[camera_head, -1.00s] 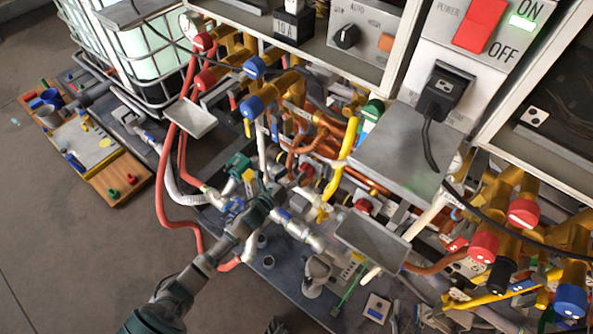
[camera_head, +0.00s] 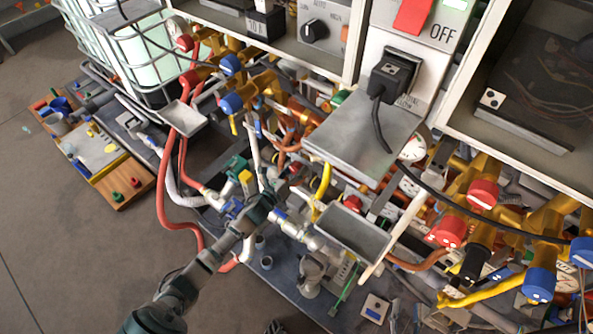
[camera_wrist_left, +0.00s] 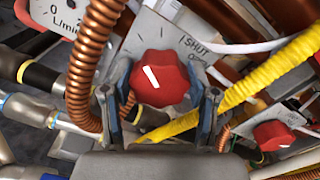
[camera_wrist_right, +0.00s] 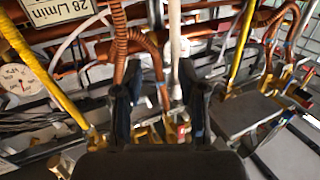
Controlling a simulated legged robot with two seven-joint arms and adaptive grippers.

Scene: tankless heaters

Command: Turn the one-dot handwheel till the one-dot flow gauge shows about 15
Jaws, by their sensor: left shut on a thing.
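A red lobed handwheel (camera_wrist_left: 160,78) with a white pointer mark sits in front of a grey plate (camera_wrist_left: 185,35) with SHUT lettering. My left gripper (camera_wrist_left: 163,110) is shut on this handwheel, one finger at each side. In the head view my left gripper (camera_head: 278,195) reaches into the pipework, and the handwheel cannot be made out there. A dial marked L/min (camera_wrist_left: 55,14) is cut off at the top left of the left wrist view. Its reading cannot be told, and no dot shows. My right gripper (camera_wrist_right: 160,95) is open and empty, before pipes.
Another red handwheel (camera_wrist_left: 273,135) lies right of the held one. A copper coiled hose (camera_wrist_left: 92,65) and a yellow hose (camera_wrist_left: 250,78) pass close to my left fingers. A grey tray (camera_head: 352,235) stands right of the left gripper. Open floor (camera_head: 70,250) lies at the left.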

